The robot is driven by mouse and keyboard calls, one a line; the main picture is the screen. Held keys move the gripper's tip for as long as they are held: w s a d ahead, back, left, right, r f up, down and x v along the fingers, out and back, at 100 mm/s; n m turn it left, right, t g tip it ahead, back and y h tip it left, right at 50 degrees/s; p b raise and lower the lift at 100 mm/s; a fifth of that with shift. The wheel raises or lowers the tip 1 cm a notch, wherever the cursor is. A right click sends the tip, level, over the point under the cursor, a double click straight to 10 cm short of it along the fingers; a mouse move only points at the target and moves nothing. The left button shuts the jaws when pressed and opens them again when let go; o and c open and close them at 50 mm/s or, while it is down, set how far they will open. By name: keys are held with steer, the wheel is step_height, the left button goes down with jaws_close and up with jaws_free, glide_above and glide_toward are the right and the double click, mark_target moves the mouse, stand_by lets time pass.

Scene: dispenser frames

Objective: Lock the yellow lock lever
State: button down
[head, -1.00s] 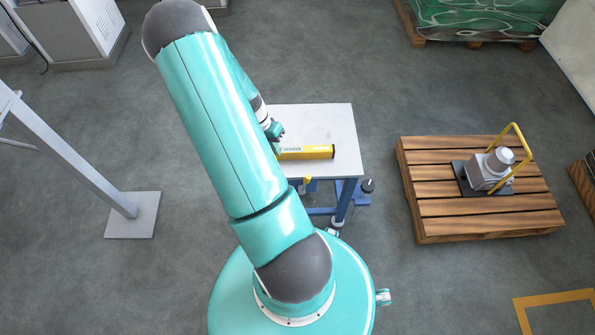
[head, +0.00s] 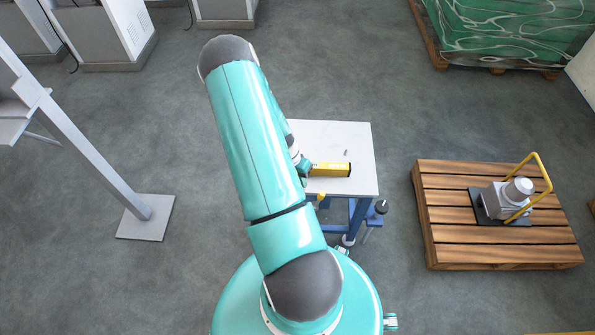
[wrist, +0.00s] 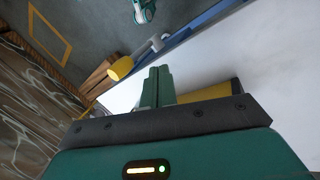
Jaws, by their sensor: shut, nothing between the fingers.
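The yellow lock lever (head: 321,199) shows small at the front edge of the white table in the head view. In the wrist view, a yellow-ended lever (wrist: 121,68) on a pale shaft stands out from the blue table edge, just beyond and left of my fingertips. My gripper (wrist: 157,74) is shut and empty, its two green fingers together. The fingers appear apart from the lever, but the exact gap is hard to judge. In the head view my gripper (head: 304,168) is partly hidden by my arm, near the left end of a yellow box.
The yellow box (head: 332,169) lies on the white table (head: 352,136), beside a small grey item (head: 346,153). The table has a blue frame (head: 358,215). A wooden pallet (head: 455,235) bearing a grey device stands right. A grey post (head: 100,155) stands left.

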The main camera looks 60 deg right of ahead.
mark_target(335, 191)
steer(key=shift+s+f, duration=0.25)
steer(key=shift+s, duration=0.85)
steer(key=shift+s+f, duration=0.25)
steer(key=shift+s, duration=0.85)
steer(key=shift+s+d+t+y, duration=0.3)
steer(key=shift+s+d+t, duration=0.1)
steer(key=shift+s, duration=0.2)
steer(key=shift+s+d+t, duration=0.2)
steer(key=shift+s+t, duration=0.3)
steer(key=shift+s, duration=0.05)
steer(key=shift+s+d+f+t+y, duration=0.1)
steer(key=shift+s+d+t+y, duration=0.25)
steer(key=shift+s+t, duration=0.2)
steer(key=shift+s+d+f+t+y, duration=0.1)
steer(key=shift+s+d+t+y, duration=0.2)
steer(key=shift+s+t, duration=0.25)
steer(key=shift+s+d+f+t+y, duration=0.2)
steer(key=shift+s+t+y, duration=0.1)
steer(key=shift+s+t, duration=0.15)
steer(key=shift+s+d+f+t+y, duration=0.15)
steer(key=shift+s+t+y, duration=0.1)
steer(key=shift+s+t, duration=0.2)
steer(key=shift+s+d+f+n+t+y, duration=0.15)
steer(key=shift+s+n+t+y, duration=0.1)
steer(key=shift+t, duration=0.25)
steer(key=shift+s+d+f+n+t+y, duration=0.15)
steer(key=shift+t+y, duration=0.1)
steer(key=shift+t, duration=0.25)
